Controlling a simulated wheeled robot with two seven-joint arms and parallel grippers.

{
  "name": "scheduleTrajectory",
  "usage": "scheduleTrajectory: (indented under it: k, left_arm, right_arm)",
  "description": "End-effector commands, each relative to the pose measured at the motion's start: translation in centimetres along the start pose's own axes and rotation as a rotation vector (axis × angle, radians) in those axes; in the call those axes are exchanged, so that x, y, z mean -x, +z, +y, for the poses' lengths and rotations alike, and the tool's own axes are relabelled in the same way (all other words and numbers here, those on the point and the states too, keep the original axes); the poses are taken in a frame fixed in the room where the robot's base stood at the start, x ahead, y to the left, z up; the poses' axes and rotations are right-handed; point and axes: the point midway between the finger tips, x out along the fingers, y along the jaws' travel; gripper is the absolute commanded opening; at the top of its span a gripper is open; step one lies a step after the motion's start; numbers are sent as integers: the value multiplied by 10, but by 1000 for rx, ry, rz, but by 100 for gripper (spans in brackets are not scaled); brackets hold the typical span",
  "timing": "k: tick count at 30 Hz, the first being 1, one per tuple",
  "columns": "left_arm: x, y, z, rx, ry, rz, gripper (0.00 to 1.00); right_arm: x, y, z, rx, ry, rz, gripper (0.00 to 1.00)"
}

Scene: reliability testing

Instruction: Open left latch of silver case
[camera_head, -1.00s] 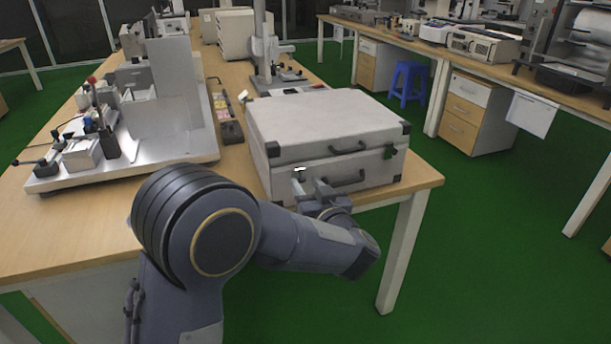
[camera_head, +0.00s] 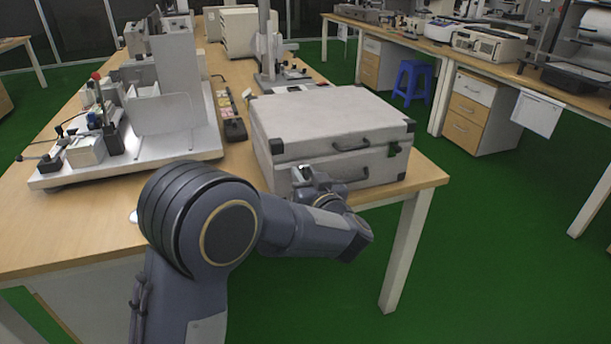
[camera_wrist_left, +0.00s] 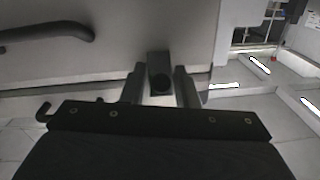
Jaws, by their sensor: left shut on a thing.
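The silver case (camera_head: 330,120) sits shut on the wooden table, its front face toward me, with black corners and two dark handles. My left gripper (camera_head: 305,180) is at the left part of the front face and covers the left latch in the head view. In the left wrist view, the gripper's two fingers (camera_wrist_left: 160,88) stand on either side of the dark left latch (camera_wrist_left: 159,72) and are shut on it. A case handle (camera_wrist_left: 45,31) shows at upper left there. My right gripper is out of view.
The wooden table (camera_head: 90,225) has a metal test fixture (camera_head: 180,145) left of the case and a stand (camera_head: 268,55) behind it. A small dark strip (camera_head: 233,130) lies beside the case. A blue stool (camera_head: 412,78) stands on the green floor at right.

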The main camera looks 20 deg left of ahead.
Motion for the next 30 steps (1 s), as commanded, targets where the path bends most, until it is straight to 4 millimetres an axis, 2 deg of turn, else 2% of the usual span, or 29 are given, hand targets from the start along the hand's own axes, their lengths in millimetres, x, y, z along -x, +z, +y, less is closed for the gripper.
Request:
scheduleTrajectory:
  k: [8, 24, 30]
  left_arm:
    - [1, 11, 1, -1, -20, 105, 5]
    - [3, 31, 4, 22, -89, 536, 5]
    - [2, 33, 4, 28, -108, 659, 5]
  right_arm:
    - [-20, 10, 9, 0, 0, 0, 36]
    - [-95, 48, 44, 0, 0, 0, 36]
    - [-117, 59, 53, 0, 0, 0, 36]
